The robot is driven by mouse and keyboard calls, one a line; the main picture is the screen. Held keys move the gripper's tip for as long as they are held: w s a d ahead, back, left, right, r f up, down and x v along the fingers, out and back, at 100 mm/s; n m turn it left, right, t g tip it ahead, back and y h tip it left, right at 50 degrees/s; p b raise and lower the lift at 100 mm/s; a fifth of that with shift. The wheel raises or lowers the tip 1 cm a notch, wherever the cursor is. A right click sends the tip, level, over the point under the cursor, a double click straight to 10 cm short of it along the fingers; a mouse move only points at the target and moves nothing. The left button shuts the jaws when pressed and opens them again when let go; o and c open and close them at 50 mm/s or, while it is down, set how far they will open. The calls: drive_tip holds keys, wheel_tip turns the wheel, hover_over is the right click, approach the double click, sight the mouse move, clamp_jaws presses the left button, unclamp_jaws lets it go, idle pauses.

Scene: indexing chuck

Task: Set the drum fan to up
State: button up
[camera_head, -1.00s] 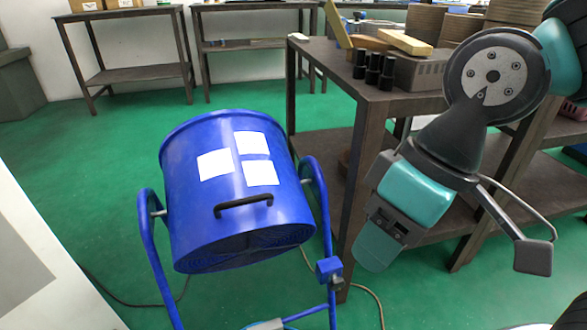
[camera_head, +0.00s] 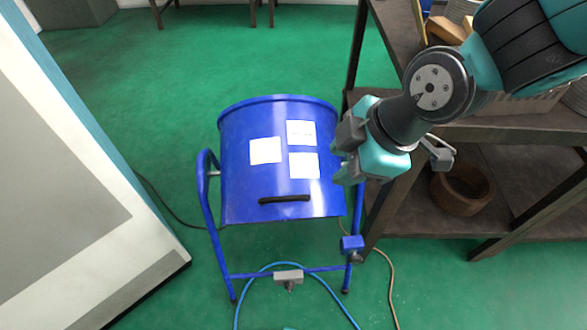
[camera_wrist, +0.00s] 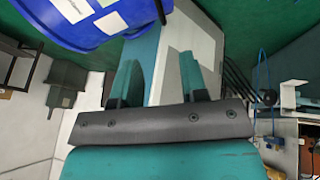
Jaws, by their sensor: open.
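The drum fan (camera_head: 275,165) is a blue drum with white labels and a black handle (camera_head: 285,199) low on its side. It hangs in a blue tubular stand (camera_head: 208,215), with its rim at the top and its long axis near upright. My gripper (camera_head: 338,154) is open and empty at the drum's upper right, with its fingers pointing left at the drum. Whether it touches the drum is unclear. In the wrist view, the open fingers (camera_wrist: 158,72) show apart with nothing between them, and the drum (camera_wrist: 85,18) is at the upper left.
A dark shelf table (camera_head: 480,125) stands close on the right, behind my arm. A pale cabinet or panel (camera_head: 80,190) is at the left. A blue hose (camera_head: 242,300) and a brown cable (camera_head: 390,275) lie around the stand. Green floor is free behind the fan.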

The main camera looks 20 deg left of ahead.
sight(289, 198)
drive_tip(key=shift+n, duration=0.4)
drive_tip(key=b+x, duration=0.1)
drive_tip(key=x, duration=0.8)
drive_tip(key=b+x, duration=0.1)
drive_tip(key=x, duration=0.8)
drive_tip(key=shift+w+a+r, duration=0.1)
drive_tip(key=shift+a+r, duration=0.1)
drive_tip(key=shift+c, duration=0.2)
clamp_jaws()
